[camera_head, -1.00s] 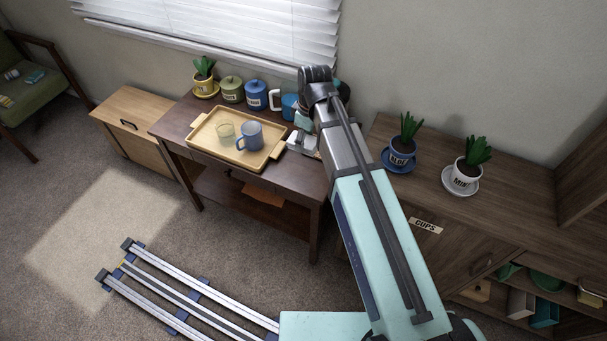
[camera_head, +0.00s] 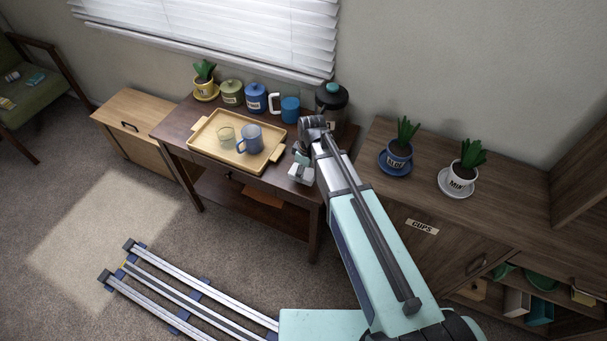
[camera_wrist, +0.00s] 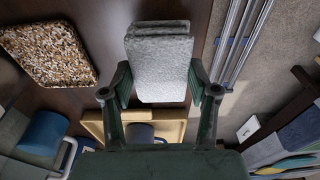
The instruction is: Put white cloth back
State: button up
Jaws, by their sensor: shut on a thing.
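The white cloth (camera_wrist: 160,62) is a folded, pale grey-white rectangle between the two fingers of my gripper (camera_wrist: 161,88) in the wrist view. The fingers are shut on its sides. In the head view, the cloth (camera_head: 301,174) shows below my gripper (camera_head: 303,160), over the front right part of the dark wooden table (camera_head: 212,169). I cannot tell whether the cloth touches the table.
A yellow tray (camera_head: 207,140) with a glass and a blue-grey mug is left of the cloth. Canisters, a blue mug (camera_head: 290,109) and a dark-lidded pot (camera_head: 331,97) stand behind. A speckled brown mat (camera_wrist: 50,52) lies on the table. A cabinet (camera_head: 430,195) stands right.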

jog(key=shift+f, duration=1.45)
jog(key=shift+f, duration=0.1)
jog(key=shift+f, duration=0.15)
jog(key=o, duration=1.1)
